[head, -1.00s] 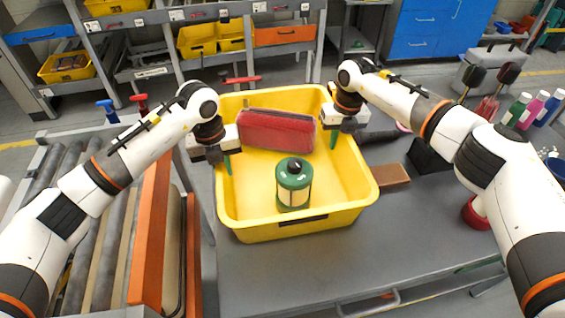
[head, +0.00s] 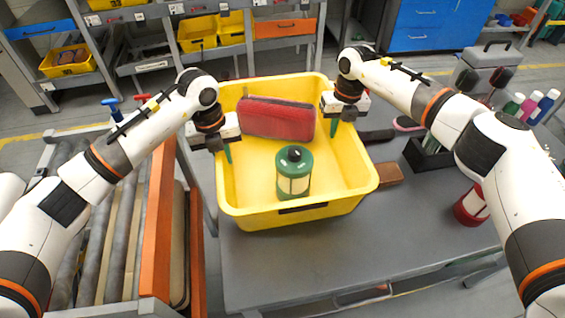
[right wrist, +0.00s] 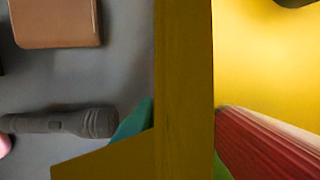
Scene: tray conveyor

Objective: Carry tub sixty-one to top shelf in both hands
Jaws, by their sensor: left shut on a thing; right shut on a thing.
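The yellow tub (head: 347,206) is in the middle of the head view, over the grey table. Its label cannot be read. It holds a red padded case (head: 277,119) at the back and a green lantern-like canister (head: 293,174) near the front. My left gripper (head: 228,150) is shut on the tub's left wall. My right gripper (head: 335,122) is shut on its right wall, near the far corner. In the right wrist view the tub wall (right wrist: 183,80) runs between the fingers, with the red case (right wrist: 265,148) inside. Whether the tub's base touches the table cannot be told.
A roller conveyor (head: 95,240) stands left. Shelving with yellow bins (head: 197,33) is behind.

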